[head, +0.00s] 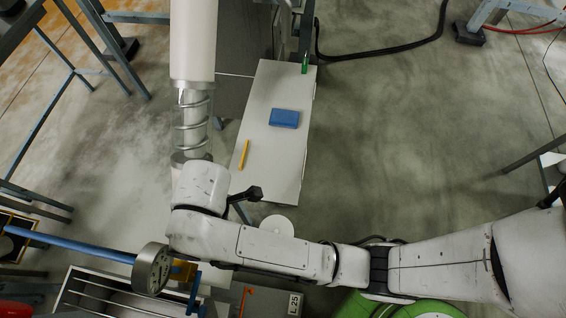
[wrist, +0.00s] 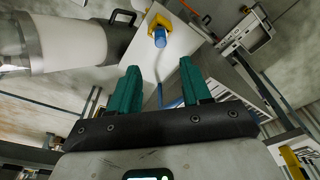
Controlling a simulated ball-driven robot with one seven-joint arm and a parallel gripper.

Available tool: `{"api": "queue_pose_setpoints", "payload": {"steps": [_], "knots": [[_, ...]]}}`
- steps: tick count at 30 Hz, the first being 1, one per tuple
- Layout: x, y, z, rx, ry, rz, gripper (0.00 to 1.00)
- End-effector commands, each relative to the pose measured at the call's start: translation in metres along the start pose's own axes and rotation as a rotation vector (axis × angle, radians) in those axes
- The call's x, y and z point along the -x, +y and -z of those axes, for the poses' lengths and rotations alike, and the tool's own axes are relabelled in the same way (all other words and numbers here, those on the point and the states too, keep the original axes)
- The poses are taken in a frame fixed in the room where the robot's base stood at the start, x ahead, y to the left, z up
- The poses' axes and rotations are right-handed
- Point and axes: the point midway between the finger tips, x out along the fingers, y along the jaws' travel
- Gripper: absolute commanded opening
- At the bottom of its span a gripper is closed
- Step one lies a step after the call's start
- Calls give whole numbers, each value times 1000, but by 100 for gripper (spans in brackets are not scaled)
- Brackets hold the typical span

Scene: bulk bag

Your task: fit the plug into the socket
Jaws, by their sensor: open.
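In the wrist view a blue plug-like piece (wrist: 160,40) sits in a yellow holder (wrist: 170,21) on a pale panel, and a thin blue-grey cable runs from it. My gripper (wrist: 168,85) has two teal fingers spread wide with nothing between them. The blue piece lies beyond the fingertips, apart from them. In the head view a yellow piece (head: 184,270) shows beside my arm; I cannot tell if it is the same holder. My gripper cannot be made out there. I cannot identify the socket with certainty.
A white bench (head: 270,160) holds a blue box (head: 284,118) and a yellow stick (head: 244,154). A blue bar (head: 70,245) ends at a grey disc (head: 152,269) near my arm. A pale pipe (head: 193,40) stands behind the arm. Open floor lies right of the bench.

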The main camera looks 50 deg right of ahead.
Motion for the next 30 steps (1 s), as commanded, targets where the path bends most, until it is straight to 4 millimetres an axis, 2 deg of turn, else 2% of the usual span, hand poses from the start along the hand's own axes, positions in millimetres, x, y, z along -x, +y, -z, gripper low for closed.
{"api": "queue_pose_setpoints", "payload": {"steps": [2,4,8,9,12,16,18,21,25,30], "knots": [[-1,2,-13,-46,-7,-6,48],[-1,5,-36,-138,-16,-20,48],[0,4,-106,-426,-39,-59,48],[1,0,-130,-535,-45,-74,48],[5,-16,-183,-801,-57,-109,48],[11,-45,-233,-1103,-63,-146,48],[14,-59,-250,-1227,-64,-161,48],[18,-74,-265,-1354,-63,-177,48],[20,-82,-272,-1425,-60,-185,48],[20,-82,-272,-1432,-60,-186,48]]}}
